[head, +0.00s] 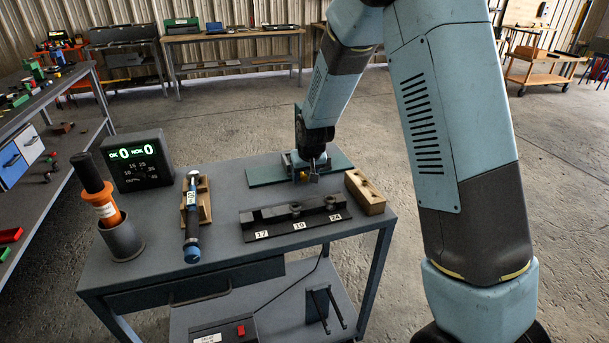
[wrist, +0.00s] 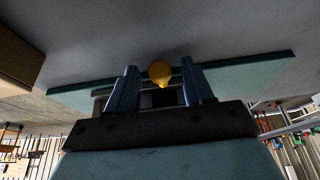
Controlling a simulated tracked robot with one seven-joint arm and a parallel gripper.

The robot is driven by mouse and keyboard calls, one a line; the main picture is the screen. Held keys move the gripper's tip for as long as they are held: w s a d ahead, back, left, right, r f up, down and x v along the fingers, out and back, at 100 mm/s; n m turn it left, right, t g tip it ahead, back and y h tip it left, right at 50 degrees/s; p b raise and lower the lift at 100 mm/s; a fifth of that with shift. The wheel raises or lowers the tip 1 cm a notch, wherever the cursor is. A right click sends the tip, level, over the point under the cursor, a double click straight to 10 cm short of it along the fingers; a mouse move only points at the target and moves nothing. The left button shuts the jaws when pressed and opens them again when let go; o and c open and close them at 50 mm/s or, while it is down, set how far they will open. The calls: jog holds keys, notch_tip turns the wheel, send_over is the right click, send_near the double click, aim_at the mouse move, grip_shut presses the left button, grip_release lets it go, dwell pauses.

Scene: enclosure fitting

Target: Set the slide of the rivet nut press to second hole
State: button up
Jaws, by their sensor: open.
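My gripper (head: 311,170) is at the far right of the bench, over a green plate (head: 261,176). I cannot tell whether the fingers touch the knob. A small yellow part (head: 299,176) also shows at the fingertips in the head view. The knob seems to belong to the press on the green plate, but my gripper hides most of it. The slide and its holes cannot be made out.
A blue-tipped tool (head: 192,222) lies in a wooden cradle. An orange tool (head: 104,208) stands in a cup, near a counter box (head: 137,160) reading 0 and 0.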

jog(key=shift+c, duration=0.5)
grip_shut()
